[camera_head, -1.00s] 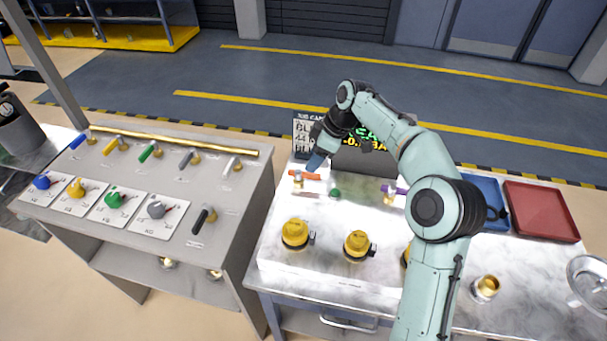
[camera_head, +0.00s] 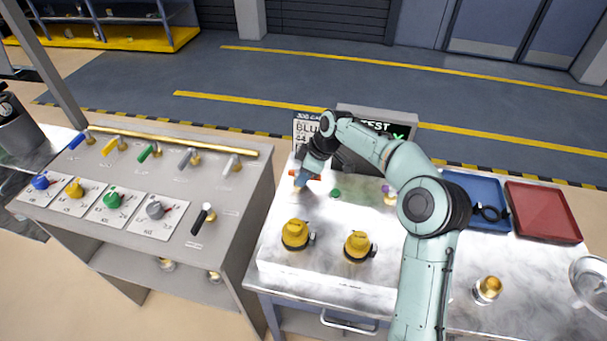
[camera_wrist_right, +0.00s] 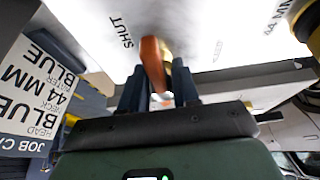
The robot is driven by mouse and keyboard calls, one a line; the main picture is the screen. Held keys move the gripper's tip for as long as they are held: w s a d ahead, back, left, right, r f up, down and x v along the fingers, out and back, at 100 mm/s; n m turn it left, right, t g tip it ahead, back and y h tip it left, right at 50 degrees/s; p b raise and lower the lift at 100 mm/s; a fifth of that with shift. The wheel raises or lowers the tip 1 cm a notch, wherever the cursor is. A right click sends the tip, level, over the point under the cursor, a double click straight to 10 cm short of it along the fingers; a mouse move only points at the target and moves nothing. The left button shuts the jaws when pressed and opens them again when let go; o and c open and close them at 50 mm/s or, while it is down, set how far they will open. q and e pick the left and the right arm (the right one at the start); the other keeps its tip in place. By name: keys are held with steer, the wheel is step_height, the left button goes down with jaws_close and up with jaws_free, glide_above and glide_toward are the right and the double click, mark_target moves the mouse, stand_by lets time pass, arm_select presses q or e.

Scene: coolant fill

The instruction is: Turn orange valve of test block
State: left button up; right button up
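The orange valve (camera_head: 293,173) is at the back left of the white test block (camera_head: 330,215). Its lever is partly hidden by my right gripper (camera_head: 299,187), which reaches down over it. In the right wrist view the orange lever (camera_wrist_right: 152,62) stands between the two dark fingers of my right gripper (camera_wrist_right: 158,92), with the brass valve body beside it. The fingers look apart, with a gap around the lever; firm contact does not show. The printed word SHUT is left of the lever there. My left gripper is not in view.
A purple valve (camera_head: 389,189) and a green button (camera_head: 335,193) are on the same block, with yellow caps (camera_head: 296,233) in front. A job card (camera_head: 305,128) and test display (camera_head: 378,125) stand behind. Blue (camera_head: 470,187) and red trays (camera_head: 541,211) lie right.

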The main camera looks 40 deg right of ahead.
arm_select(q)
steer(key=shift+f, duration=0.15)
arm_select(e)
jaws_close()
